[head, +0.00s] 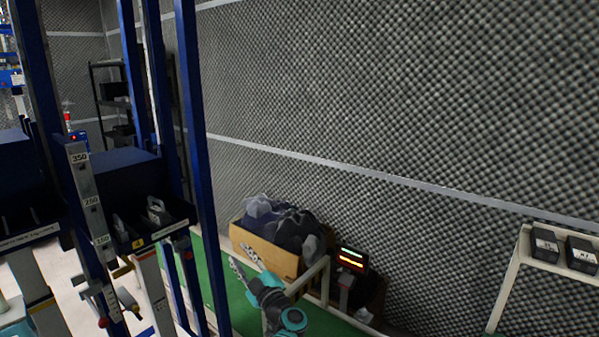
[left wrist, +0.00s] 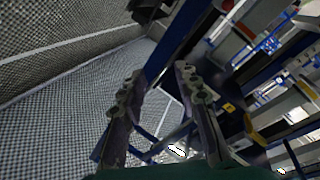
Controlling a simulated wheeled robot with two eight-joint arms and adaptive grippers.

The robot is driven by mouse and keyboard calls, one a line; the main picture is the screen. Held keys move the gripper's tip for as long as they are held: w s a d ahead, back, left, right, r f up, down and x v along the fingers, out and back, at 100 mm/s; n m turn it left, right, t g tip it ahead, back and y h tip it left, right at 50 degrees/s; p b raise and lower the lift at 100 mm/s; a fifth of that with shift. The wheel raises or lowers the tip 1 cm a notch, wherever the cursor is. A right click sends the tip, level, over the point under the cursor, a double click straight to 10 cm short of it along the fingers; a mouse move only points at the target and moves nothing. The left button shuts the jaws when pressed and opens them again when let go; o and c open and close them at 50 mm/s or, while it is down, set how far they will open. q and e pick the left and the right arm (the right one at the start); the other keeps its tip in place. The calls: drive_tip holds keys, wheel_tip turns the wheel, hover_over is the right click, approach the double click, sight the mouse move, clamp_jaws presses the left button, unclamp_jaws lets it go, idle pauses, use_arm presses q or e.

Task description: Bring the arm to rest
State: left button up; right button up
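My left gripper (head: 243,262) shows low in the head view, to the left of the teal and grey wrist joints of my arm. Its two fingers point up and to the left and stand apart. In the left wrist view the same gripper (left wrist: 158,82) has its fingers spread with nothing between them. Beyond the fingertips lie a blue post and the grey foam wall. My right gripper is in neither view.
A blue rack post (head: 200,150) stands left of the gripper, with dark bins (head: 150,225) beside it. A wooden box of dark cloth (head: 275,238) stands behind the gripper. A lit display (head: 352,260) stands to its right. A pale frame with black boxes (head: 545,245) is far right.

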use_arm(q)
drive_tip(key=s+d+r+m+t+h, duration=0.3)
drive_tip(key=d+r+m+t+h, duration=0.1)
drive_tip(key=r+m+h, duration=0.5)
drive_tip(key=s+d+m+g+h, duration=0.1)
drive_tip(key=s+d+m+h, duration=0.2)
drive_tip(key=s+m+h, duration=0.15)
drive_tip(key=s+a+f+m+g, duration=0.1)
drive_tip(key=s+a+f+g, duration=0.2)
drive_tip(key=s+f, duration=0.4)
drive_tip(key=s+a+f+g+y, duration=0.1)
drive_tip(key=s+a+f+g, duration=0.2)
drive_tip(key=s, duration=0.9)
drive_tip(key=s+a+f+m+g, duration=0.1)
drive_tip(key=s+a+f+g, duration=0.2)
drive_tip(key=s+f+g, duration=0.3)
drive_tip(key=s+f, duration=0.4)
drive_tip(key=f, duration=0.1)
drive_tip(key=shift+m, duration=0.35)
